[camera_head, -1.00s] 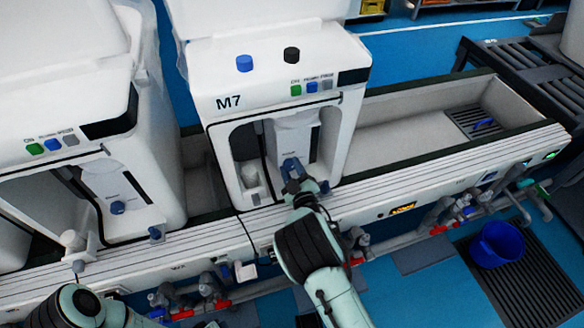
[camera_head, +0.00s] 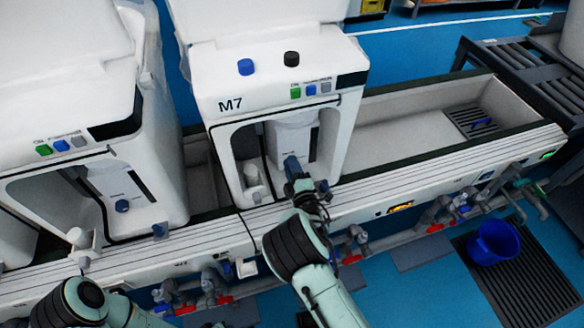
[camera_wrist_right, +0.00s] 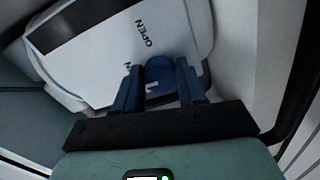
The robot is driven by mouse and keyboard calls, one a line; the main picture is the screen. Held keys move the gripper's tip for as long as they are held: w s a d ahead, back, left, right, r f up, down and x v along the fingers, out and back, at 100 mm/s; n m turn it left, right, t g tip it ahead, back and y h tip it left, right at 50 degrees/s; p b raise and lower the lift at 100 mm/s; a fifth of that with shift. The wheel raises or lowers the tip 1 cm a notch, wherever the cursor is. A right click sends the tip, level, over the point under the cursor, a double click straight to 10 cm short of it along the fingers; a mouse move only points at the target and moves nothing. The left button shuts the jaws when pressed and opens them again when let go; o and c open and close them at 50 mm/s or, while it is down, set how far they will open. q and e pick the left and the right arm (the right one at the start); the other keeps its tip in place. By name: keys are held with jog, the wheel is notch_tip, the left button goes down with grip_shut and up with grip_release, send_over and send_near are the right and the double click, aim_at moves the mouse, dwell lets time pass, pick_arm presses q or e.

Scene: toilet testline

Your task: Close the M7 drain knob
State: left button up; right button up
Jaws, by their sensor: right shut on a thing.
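The M7 unit is a white machine (camera_head: 229,104) marked "M7", with an open front recess. Inside it, a blue drain knob (camera_head: 291,163) sits on a white panel. My right gripper (camera_head: 297,178) reaches into the recess from below. In the right wrist view, the gripper (camera_wrist_right: 162,88) has its blue fingers on both sides of the blue knob (camera_wrist_right: 160,72), shut on it. The panel (camera_wrist_right: 100,55) behind it shows the word "OPEN"; other lettering is partly hidden by the fingers. My left arm shows at the bottom left, its gripper out of view.
A similar white unit (camera_head: 75,140) stands to the left with its own blue knob (camera_head: 122,206). A blue knob (camera_head: 245,67) and a black knob (camera_head: 291,58) are on top of M7. An open trough (camera_head: 420,135) lies to the right, and pipes run below the bench front.

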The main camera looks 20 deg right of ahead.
dwell(0.3)
jog(key=o, duration=1.1)
jog(key=shift+c, duration=0.2)
pick_arm(q)
jog(key=shift+g+h, duration=0.3)
jog(key=shift+g, duration=0.2)
jog(key=s, duration=0.1)
jog(key=s+d+r+p, duration=0.1)
jog(key=s+r+p, duration=0.1)
jog(key=shift+s+d+r, duration=0.2)
jog(key=shift+d+r, duration=0.05)
jog(key=shift+d, duration=0.1)
pick_arm(e)
jog(key=s, duration=1.3)
jog(key=shift+s+d, duration=0.25)
